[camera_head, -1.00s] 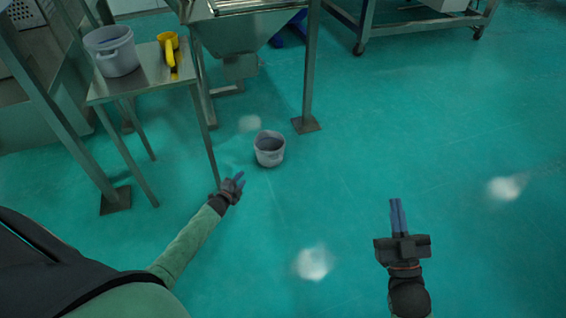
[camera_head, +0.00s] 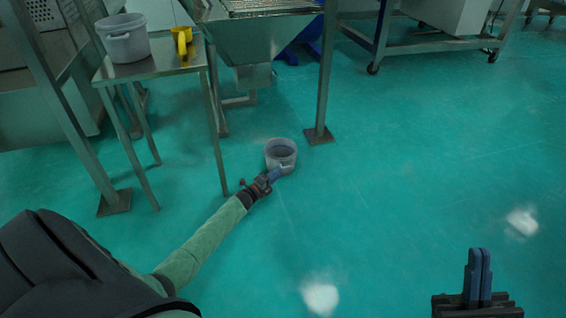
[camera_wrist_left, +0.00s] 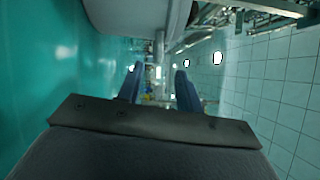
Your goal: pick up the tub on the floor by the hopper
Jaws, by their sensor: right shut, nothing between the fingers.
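The grey tub (camera_head: 281,150) stands upright on the green floor, near the foot of the hopper frame. My left gripper (camera_head: 280,174) is low at the tub's near side, its fingers overlapping the tub's lower wall in the head view. In the left wrist view the left gripper's blue fingers (camera_wrist_left: 160,88) are spread apart. A pale grey rounded body, apparently the tub (camera_wrist_left: 130,14), fills the top there. I cannot tell whether the fingers touch it. My right gripper (camera_head: 479,262) is shut and empty at the lower right, away from the tub.
The hopper (camera_head: 258,40) stands on metal legs behind the tub. A steel side table (camera_head: 152,68) at left holds another grey tub (camera_head: 124,38) and a yellow scoop (camera_head: 182,38). A wheeled frame (camera_head: 420,48) stands at back right. The floor at right is clear.

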